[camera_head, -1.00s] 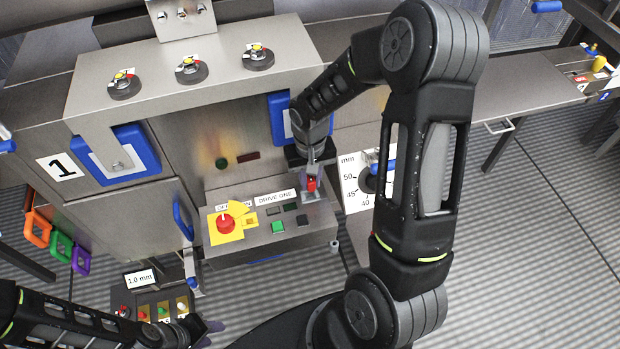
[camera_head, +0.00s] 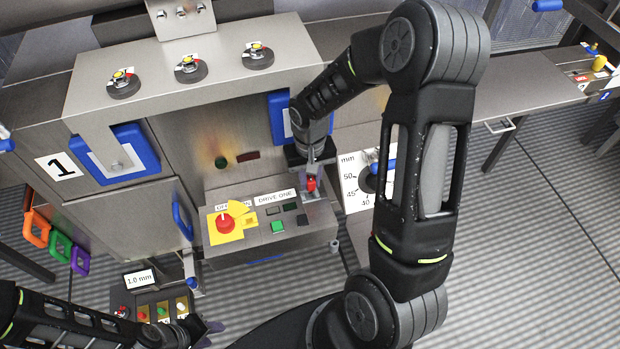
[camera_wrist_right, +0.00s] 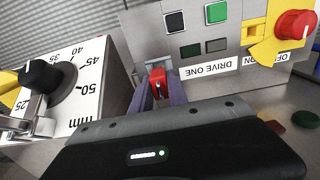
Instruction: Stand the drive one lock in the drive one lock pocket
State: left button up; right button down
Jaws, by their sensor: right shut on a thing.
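The drive one lock, a small red block (camera_head: 311,184), is held between the fingers of my right gripper (camera_wrist_right: 160,90), at the right end of the panel marked DRIVE ONE. It also shows in the right wrist view (camera_wrist_right: 158,80), upright between the purple-grey fingers. The gap between the lock and the panel surface cannot be made out. A dark tray (camera_head: 140,298) with small red, green, yellow and white pieces is at the lower left; I cannot tell which pocket belongs to drive one. My left gripper (camera_head: 206,331) is beside this tray, its fingers partly hidden.
A red knob (camera_head: 225,222) on a yellow plate and a green button (camera_head: 278,227) are on the panel, left of my right gripper. A dial with a mm scale (camera_wrist_right: 62,85) stands close on the other side. Blue handles (camera_head: 183,216) stick out from the cabinet.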

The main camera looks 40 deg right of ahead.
aim_at(310, 178)
jog(key=shift+f+b, duration=1.7)
jog(key=shift+f, duration=0.15)
dwell(0.4)
jog(key=c, duration=1.2)
grip_release()
notch_tip(310, 178, up, 8)
jog(key=shift+f, duration=0.1)
